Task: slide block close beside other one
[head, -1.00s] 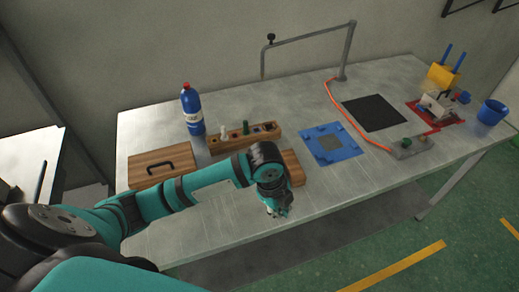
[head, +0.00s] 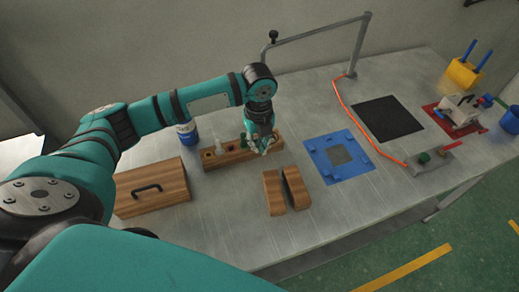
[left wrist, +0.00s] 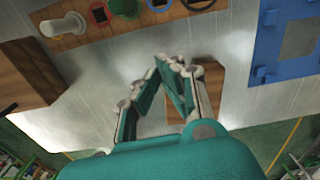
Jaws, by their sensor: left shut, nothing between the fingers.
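Two wooden blocks stand side by side near the front of the table in the head view: a left block (head: 273,193) and a right block (head: 298,188). My right gripper is not in view.
The wooden rack (head: 225,158) holds small pegs behind the blocks. A handled wooden box (head: 165,189) lies left, a blue plate (head: 325,150) right. The bottle (head: 186,134) is partly hidden by my arm. Bare table lies between the box and the blocks.

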